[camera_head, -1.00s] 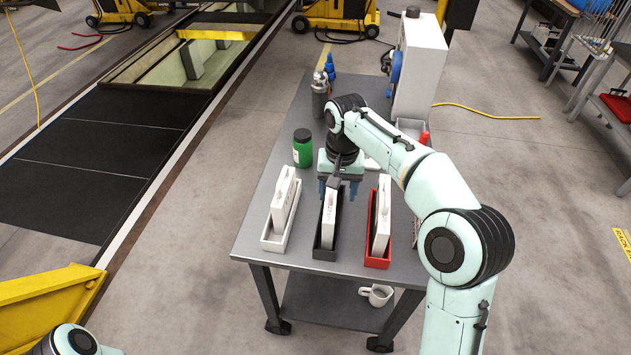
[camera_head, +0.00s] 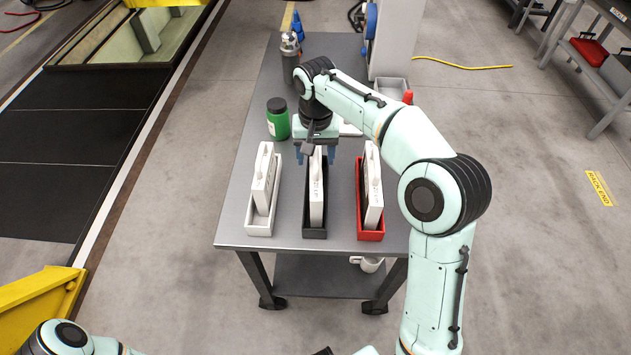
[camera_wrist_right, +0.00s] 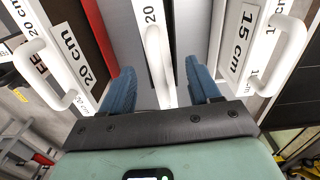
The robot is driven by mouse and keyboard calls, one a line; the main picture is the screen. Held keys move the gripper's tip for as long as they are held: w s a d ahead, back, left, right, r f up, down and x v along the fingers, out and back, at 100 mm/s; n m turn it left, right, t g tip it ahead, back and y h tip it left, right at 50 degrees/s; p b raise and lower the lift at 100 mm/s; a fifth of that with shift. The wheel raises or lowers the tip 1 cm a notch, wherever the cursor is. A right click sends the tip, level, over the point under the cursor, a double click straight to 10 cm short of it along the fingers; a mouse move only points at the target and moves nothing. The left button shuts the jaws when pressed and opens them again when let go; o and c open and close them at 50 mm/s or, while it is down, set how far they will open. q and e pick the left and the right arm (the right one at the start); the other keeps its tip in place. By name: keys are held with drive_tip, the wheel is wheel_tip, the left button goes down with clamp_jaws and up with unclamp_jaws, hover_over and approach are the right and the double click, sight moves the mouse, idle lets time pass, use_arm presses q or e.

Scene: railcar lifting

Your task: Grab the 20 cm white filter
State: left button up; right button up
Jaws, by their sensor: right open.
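Three white filters stand in narrow trays on the grey table: one in the white tray (camera_head: 260,226), one in the black tray (camera_head: 314,233), one in the red tray (camera_head: 371,236). My open right gripper (camera_head: 316,158) is over the far end of the middle filter (camera_head: 317,195). In the right wrist view its blue fingers (camera_wrist_right: 158,68) lie either side of that filter's handle (camera_wrist_right: 155,45), whose label reads "20", partly hidden. The left filter there reads "20 cm" (camera_wrist_right: 72,48); the right one reads "15 cm" (camera_wrist_right: 238,48). My left gripper is not visible.
A green jar (camera_head: 278,120), a grey canister (camera_head: 290,58) and a white machine (camera_head: 398,35) stand farther back on the table. A mug (camera_head: 368,264) sits on the lower shelf. A yellow frame (camera_head: 38,310) is at lower left.

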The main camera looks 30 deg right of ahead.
wheel_tip(320, 180, down, 5)
drive_tip(key=shift+d+r+b, duration=0.1)
drive_tip(key=shift+r+b, duration=0.1)
drive_tip(key=shift+b, duration=0.1)
drive_tip(key=shift+w, duration=0.1)
drive_tip(key=shift+c, duration=0.3)
clamp_jaws()
drive_tip(key=shift+r, duration=0.1)
